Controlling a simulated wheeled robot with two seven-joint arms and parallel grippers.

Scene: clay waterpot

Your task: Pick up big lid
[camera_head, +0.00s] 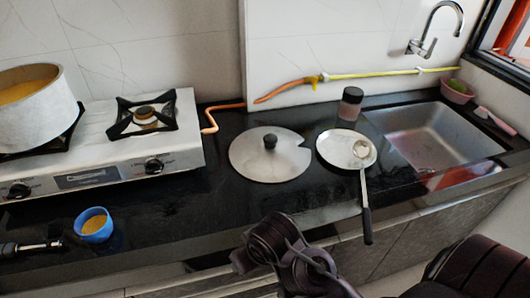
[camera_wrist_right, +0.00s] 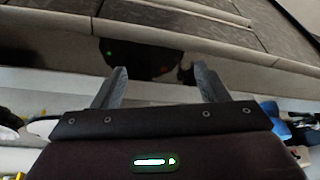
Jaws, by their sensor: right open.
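The big lid (camera_head: 270,155) is a flat grey disc with a dark round knob and a notch in its upper right edge. It lies on the black counter between the stove and a white plate. My right gripper (camera_wrist_right: 159,70) is open and empty in the right wrist view, its two fingers spread in front of a dark cabinet front and pale ledge. The lid is not visible there. In the head view my right arm's dark links show below the lid, apart from it; the fingers cannot be made out.
The stove (camera_head: 100,140) carries a large pot (camera_head: 38,104). A blue cup (camera_head: 94,225) stands in front. The sink (camera_head: 432,133) is at right.

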